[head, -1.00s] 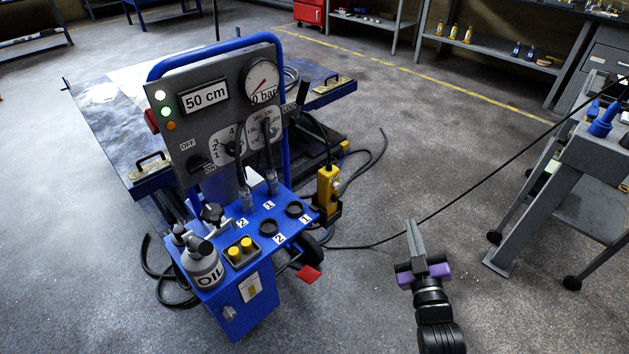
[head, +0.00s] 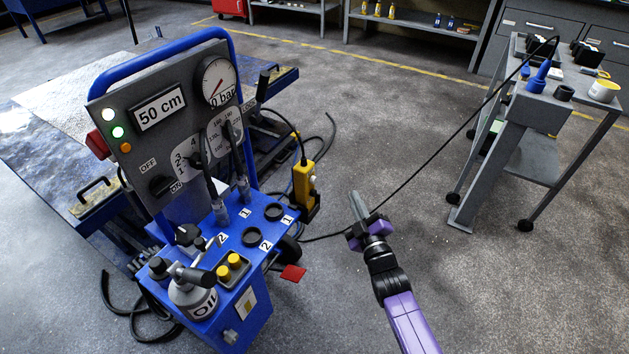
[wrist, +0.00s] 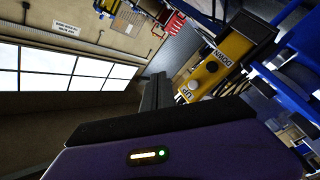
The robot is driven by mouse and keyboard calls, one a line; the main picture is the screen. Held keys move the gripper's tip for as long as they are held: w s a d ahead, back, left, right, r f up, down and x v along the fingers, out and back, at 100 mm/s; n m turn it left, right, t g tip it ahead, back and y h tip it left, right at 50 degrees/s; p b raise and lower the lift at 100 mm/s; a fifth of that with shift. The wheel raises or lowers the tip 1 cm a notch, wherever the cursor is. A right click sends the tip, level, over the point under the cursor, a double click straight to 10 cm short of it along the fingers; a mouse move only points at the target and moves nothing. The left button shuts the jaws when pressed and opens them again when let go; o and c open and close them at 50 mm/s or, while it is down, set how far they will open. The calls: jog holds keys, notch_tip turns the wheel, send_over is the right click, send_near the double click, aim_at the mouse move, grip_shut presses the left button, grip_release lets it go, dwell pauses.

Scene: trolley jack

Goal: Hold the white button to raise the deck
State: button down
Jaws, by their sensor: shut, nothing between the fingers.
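The yellow control pendant (head: 303,186) stands upright in a holder at the right side of the blue jack console. It fills the upper right of the wrist view (wrist: 234,46), with labels "UP" and "DOWN". The white button (wrist: 193,84) is beside "UP"; a dark button (wrist: 212,67) is beside "DOWN". My gripper (head: 356,203) is shut and empty, right of the pendant and apart from it. Its fingers (wrist: 156,90) point up in the wrist view, left of the button. The deck (head: 50,140) lies behind the console, whose display (head: 160,107) reads "50 cm".
A red pedal (head: 293,273) sticks out low. Floor around my arm is clear.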

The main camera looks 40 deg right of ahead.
aim_at(314, 180)
jog(key=shift+w, duration=0.1)
jog(key=w+a+p, duration=0.1)
jog(key=w+a, duration=0.2)
jog(key=w, duration=0.5)
jog(key=shift+p, duration=0.3)
jog(key=shift+w, duration=0.1)
dwell(1.8)
jog(key=shift+w+a, duration=0.1)
jog(key=shift+w, duration=0.2)
